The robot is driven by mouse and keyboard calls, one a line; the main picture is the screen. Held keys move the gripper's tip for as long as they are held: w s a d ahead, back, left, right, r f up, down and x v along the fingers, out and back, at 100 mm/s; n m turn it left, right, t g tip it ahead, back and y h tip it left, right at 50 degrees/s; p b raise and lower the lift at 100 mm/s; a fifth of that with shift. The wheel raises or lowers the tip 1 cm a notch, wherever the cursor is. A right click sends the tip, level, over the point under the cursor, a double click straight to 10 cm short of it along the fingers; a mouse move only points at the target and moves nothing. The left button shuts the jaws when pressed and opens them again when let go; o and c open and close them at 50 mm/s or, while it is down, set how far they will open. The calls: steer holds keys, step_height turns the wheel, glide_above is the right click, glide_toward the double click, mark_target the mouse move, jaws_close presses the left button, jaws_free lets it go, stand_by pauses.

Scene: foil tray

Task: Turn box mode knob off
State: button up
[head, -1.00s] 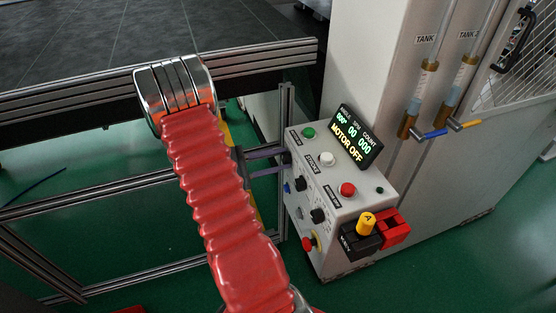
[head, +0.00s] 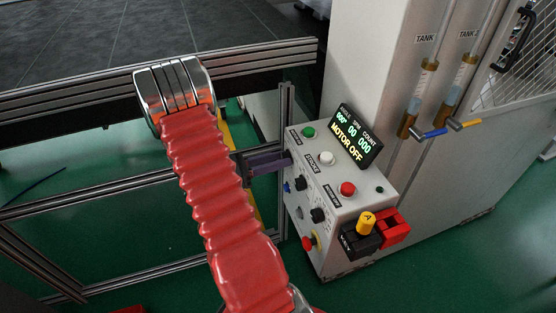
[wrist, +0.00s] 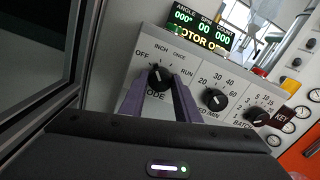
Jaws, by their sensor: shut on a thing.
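The mode knob (wrist: 159,77) is a black knob on the front of the grey control box (head: 340,210). In the wrist view the labels OFF, INCH, ONCE and RUN lie around it. Its pale mark points up and a little left, on the OFF–INCH side; I cannot tell exactly which label it meets. My gripper (wrist: 158,88) has its two purple fingers on either side of the knob, shut on it. In the head view my gripper (head: 284,161) reaches the box's left edge, and its fingertips hide the knob. The display (head: 356,137) reads MOTOR OFF.
Green (head: 309,132), white (head: 326,158) and red (head: 348,189) buttons are on the box top. A metal rail frame (head: 286,120) stands close to my gripper.

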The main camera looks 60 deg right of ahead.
steer(key=n, duration=0.3)
steer(key=shift+n, duration=0.4)
stand_by(0.3)
steer(key=o, duration=1)
steer(key=shift+o, duration=0.2)
steer(key=shift+w, duration=0.1)
steer(key=v, duration=1.3)
steer(key=shift+w+a+f, duration=0.2)
steer(key=shift+w+a, duration=0.05)
steer(key=shift+a, duration=0.05)
